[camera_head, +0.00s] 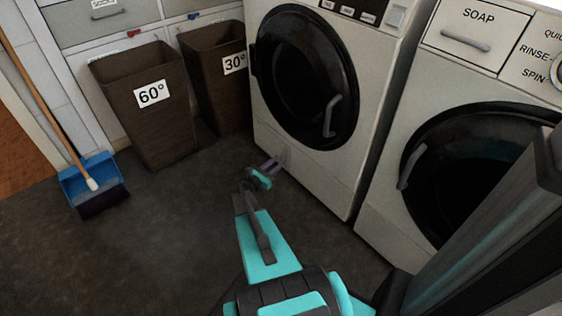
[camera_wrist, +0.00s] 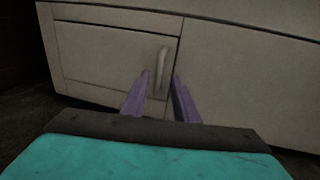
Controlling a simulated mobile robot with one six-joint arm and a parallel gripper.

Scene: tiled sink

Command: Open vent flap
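The vent flap (camera_wrist: 110,58) is a pale rectangular panel low on the front of the left machine, shown in the wrist view. It looks closed, flush with the front. Its upright bar handle (camera_wrist: 162,68) is near the flap's right edge. My gripper (camera_wrist: 161,76) is open, with its two purple fingers pointing at the flap. The handle appears between the fingertips, one finger to each side; I cannot tell whether either touches it. In the head view my gripper (camera_head: 276,164) is low in front of the left machine and hides part of the flap area.
The left machine (camera_head: 310,160) has a round dark door with a handle. A second machine (camera_head: 400,225) stands right of it. Brown bins (camera_head: 160,125) and a blue dustpan with a broom (camera_head: 88,180) are at left. The dark floor (camera_head: 150,240) is clear at front left.

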